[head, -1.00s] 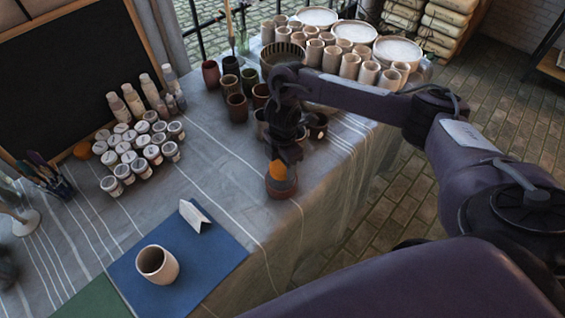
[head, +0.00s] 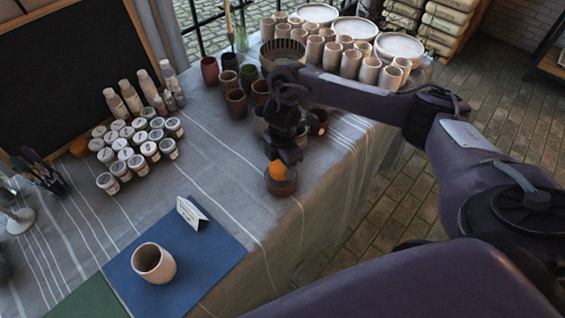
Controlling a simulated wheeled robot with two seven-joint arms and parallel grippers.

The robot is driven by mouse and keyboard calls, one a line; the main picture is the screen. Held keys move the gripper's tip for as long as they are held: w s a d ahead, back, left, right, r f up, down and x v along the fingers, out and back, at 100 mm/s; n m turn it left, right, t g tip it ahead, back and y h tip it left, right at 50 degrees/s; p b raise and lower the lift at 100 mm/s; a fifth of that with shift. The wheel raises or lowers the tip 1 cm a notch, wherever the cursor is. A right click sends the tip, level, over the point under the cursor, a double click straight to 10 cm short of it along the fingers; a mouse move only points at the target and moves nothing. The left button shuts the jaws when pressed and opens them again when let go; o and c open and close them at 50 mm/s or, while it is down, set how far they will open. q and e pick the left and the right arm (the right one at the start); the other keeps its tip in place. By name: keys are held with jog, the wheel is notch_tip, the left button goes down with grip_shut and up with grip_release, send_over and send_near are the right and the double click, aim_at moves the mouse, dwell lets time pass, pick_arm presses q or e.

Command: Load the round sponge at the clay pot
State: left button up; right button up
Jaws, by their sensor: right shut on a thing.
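The round orange sponge (head: 278,172) is in my right gripper (head: 281,164), which points down near the front right edge of the table. The gripper is shut on it. The small reddish-brown clay pot (head: 284,190) stands on the cloth directly under the gripper. The sponge overlaps the pot's opening in the head view and hides part of it; I cannot tell whether it touches the inside or the contents. My left gripper is not in view.
A pale cup (head: 154,264) and a folded white card (head: 192,213) stand on a blue mat (head: 207,258). Several paint jars (head: 133,152) are at the left. Several brown cups (head: 236,104) and pale cups (head: 351,66) stand behind my right arm. The cloth between the jars and the pot is clear.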

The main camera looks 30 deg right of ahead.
jog(key=shift+f+b, duration=0.3)
jog(key=shift+f, duration=0.2)
dwell(0.3)
dwell(1.4)
jog(key=shift+p, duration=0.35)
notch_tip(320, 180, up, 7)
jog(key=p, duration=0.7)
dwell(0.4)
